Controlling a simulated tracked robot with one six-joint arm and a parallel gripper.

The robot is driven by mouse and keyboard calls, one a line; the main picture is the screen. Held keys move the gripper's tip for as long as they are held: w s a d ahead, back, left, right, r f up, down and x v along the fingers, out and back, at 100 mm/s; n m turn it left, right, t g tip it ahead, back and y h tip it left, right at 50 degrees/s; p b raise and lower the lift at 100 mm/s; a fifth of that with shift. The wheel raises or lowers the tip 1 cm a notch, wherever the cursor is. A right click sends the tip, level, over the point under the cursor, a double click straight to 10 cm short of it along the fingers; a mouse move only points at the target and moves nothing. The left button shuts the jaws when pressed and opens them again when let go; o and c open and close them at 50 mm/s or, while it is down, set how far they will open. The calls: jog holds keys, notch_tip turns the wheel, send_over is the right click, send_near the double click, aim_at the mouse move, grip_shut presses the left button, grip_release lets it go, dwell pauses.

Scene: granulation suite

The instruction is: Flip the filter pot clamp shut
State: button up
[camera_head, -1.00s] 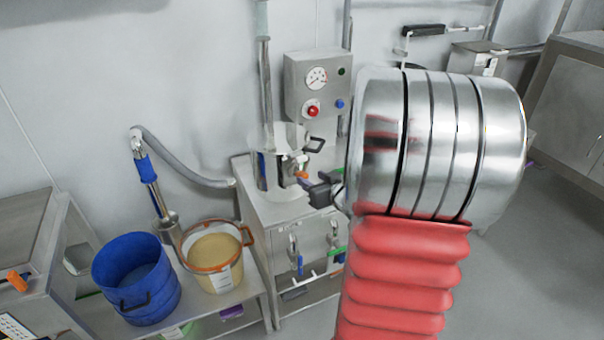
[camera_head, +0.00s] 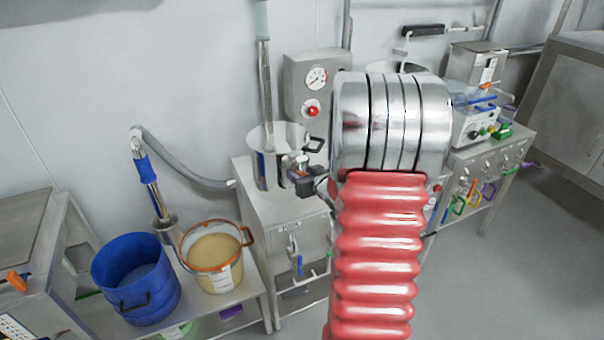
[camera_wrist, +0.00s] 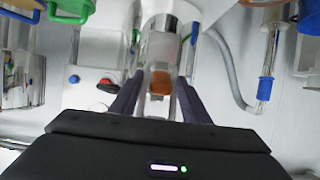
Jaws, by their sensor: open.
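The filter pot (camera_head: 266,137) is a shiny metal cylinder on a steel cabinet. Its pale upper body also shows in the wrist view (camera_wrist: 158,46). The clamp, with an orange-brown tip (camera_wrist: 160,83), stands out from the pot in the wrist view. My gripper (camera_head: 303,178) is at the pot's right front side in the head view. In the wrist view my gripper's dark fingers (camera_wrist: 158,100) are apart, one on each side of the orange tip. I cannot tell whether either finger touches it. In the head view my gripper partly hides the clamp.
A control box with a gauge and red button (camera_head: 302,85) is on the wall behind. A blue bucket (camera_head: 135,285) and an orange-rimmed bucket (camera_head: 212,262) stand on a low table at left. A bench with instruments (camera_head: 485,150) is at right.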

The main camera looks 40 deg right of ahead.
jog(key=shift+c, duration=0.5)
grip_shut()
jog(key=shift+d, duration=0.1)
